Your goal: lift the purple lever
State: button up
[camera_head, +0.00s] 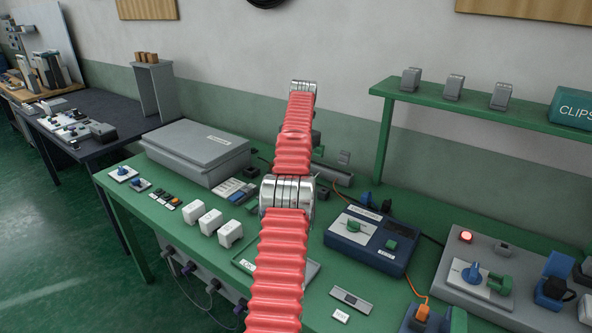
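Below the front edge of the green bench, a row of small levers or knobs sticks out from a pale panel. My gripper is not visible; the arm's far end is at a metal joint near the top.
The green bench (120,197) carries a grey case (195,150), several white blocks (230,233), a blue device (368,240) and a grey panel with a lit red lamp (466,236). A dark table (95,105) stands left. Green floor (60,270) is clear at lower left.

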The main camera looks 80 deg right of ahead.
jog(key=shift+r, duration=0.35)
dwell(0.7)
